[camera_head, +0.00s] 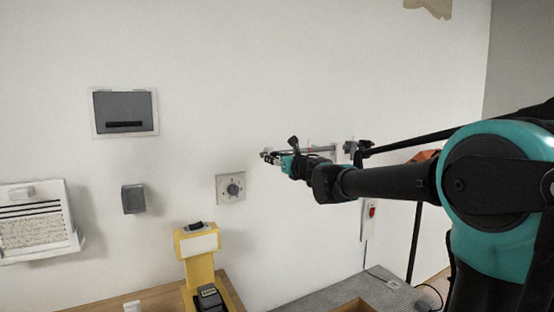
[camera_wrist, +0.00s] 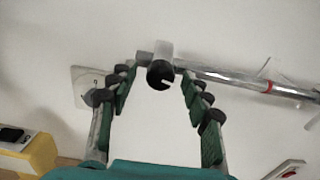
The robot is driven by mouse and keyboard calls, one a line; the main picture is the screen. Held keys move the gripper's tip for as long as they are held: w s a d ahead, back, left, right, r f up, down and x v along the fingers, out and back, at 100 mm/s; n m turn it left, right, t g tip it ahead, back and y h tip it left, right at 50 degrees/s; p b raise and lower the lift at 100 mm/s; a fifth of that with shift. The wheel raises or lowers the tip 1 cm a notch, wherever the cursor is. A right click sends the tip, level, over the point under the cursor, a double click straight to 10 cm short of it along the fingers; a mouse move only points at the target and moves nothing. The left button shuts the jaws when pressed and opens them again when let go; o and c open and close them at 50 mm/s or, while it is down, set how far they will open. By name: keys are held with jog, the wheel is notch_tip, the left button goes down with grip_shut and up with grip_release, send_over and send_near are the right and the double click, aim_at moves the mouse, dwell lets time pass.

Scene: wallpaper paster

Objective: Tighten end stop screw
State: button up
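The end stop screw (camera_wrist: 160,76) shows in the wrist view as a round black head with a light slot, on a pale block (camera_wrist: 158,50). The block sits near the left end of a shiny wall rail (camera_wrist: 225,78) with a red mark on it. My gripper (camera_wrist: 157,72) is open, one green-padded finger on each side of the screw head, with visible gaps between pads and head. In the head view, my gripper (camera_head: 280,159) is at the left end of the rail (camera_head: 322,149) and hides the screw's exact place.
On the wall are a square dial plate (camera_head: 231,187), a small grey box (camera_head: 133,198), a grey recessed panel (camera_head: 125,112) and a switch with a red button (camera_head: 369,213). A yellow device (camera_head: 197,258) stands below on the wooden bench. The wall right around the screw is bare.

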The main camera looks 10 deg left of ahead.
grip_shut()
jog(key=m, duration=2.1)
jog(key=shift+r+m, duration=0.1)
jog(key=shift+m, duration=0.3)
dwell(0.4)
